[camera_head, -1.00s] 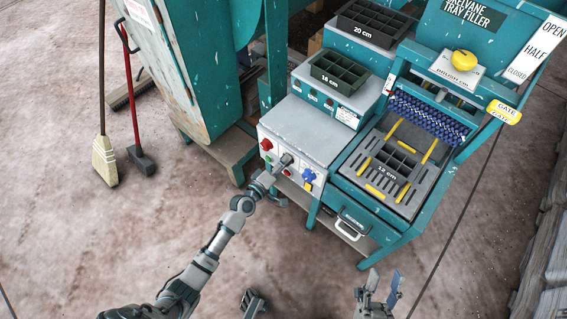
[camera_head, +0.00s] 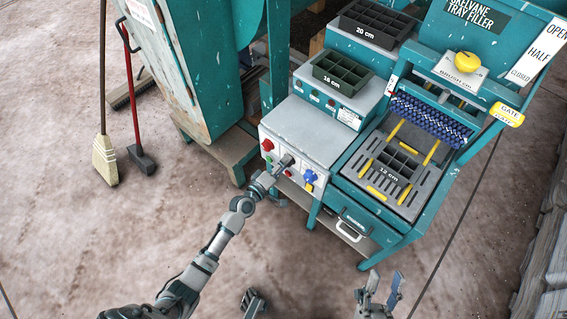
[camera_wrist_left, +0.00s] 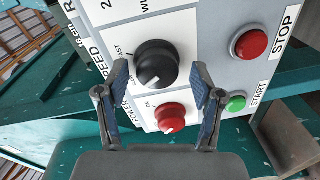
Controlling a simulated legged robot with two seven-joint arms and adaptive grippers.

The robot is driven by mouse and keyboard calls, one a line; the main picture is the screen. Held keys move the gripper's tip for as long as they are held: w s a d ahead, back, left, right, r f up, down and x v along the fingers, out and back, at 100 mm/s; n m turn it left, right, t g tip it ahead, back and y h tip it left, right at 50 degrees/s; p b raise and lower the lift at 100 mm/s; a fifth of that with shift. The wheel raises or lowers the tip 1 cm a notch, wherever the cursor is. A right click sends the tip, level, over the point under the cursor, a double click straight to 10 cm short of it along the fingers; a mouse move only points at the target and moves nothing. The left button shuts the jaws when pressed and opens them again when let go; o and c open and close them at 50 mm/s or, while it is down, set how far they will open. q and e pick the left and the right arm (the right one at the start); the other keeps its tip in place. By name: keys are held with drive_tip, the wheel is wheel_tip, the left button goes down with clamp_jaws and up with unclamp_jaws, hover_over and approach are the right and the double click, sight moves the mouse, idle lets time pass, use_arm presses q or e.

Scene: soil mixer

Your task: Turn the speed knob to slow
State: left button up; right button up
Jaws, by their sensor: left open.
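The black speed knob (camera_wrist_left: 155,64) sits on the white control panel (camera_wrist_left: 150,30) in the left wrist view. The word SPEED is printed beside it, and FAST is legible near its upper left. Its white pointer mark is on the lower side of its face. My left gripper (camera_wrist_left: 160,70) is open, one finger on each side of the knob; I cannot tell whether they touch it. In the head view the left gripper (camera_head: 282,165) is at the panel and hides the knob. My right gripper (camera_head: 384,284) is open and empty, low in the picture, away from the machine.
A red STOP button (camera_wrist_left: 250,43) and green START button (camera_wrist_left: 236,103) are to the right. A blue knob (camera_head: 310,177) and tray filler (camera_head: 410,165) are right of the left gripper.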

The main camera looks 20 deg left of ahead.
use_arm(q)
drive_tip(key=v, duration=1.1)
drive_tip(key=shift+s, duration=0.35)
drive_tip(key=shift+a+f, duration=0.1)
drive_tip(key=shift+a, duration=0.05)
